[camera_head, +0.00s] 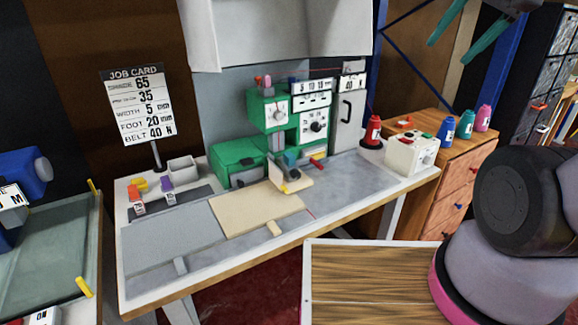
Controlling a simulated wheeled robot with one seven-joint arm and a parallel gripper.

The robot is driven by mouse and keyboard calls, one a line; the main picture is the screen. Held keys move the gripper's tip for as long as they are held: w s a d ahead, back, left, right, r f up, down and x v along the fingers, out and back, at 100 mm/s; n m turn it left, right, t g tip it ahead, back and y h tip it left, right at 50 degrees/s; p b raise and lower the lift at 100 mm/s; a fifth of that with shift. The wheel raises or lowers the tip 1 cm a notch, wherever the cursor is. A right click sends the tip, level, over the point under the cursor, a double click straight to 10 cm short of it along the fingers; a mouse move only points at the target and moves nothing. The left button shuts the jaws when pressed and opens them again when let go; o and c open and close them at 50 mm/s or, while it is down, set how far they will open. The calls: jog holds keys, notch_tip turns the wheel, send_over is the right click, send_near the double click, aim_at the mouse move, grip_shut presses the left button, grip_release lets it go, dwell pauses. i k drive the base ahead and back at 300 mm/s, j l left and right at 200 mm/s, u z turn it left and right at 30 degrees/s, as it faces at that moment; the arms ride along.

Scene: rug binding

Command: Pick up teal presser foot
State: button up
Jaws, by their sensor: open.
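My gripper (449,52) is at the top right, high above the bench and far from the machine. Its two teal fingers point down to the left, apart, with nothing between them. A small bluish-teal piece (291,160) shows under the head of the green sewing machine (268,110). It may be the teal presser foot, but it is too small to be sure. On the left of the bench lie small orange (133,193), yellow (140,184) and purple (166,184) pieces, with white number tags in front of the orange and purple ones.
The job card (136,105) stands at the back left, reading foot 20 mm. Thread cones (446,130) and a white control box (411,154) are at right. The bench front (170,240) is mostly clear.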

aim_at(289, 159)
jog(key=k+j, duration=0.1)
jog(key=j, duration=0.35)
jog(key=k+j, duration=0.1)
jog(key=j, duration=0.35)
jog(key=k+j, duration=0.1)
jog(key=j, duration=0.4)
jog(key=i+z, duration=0.05)
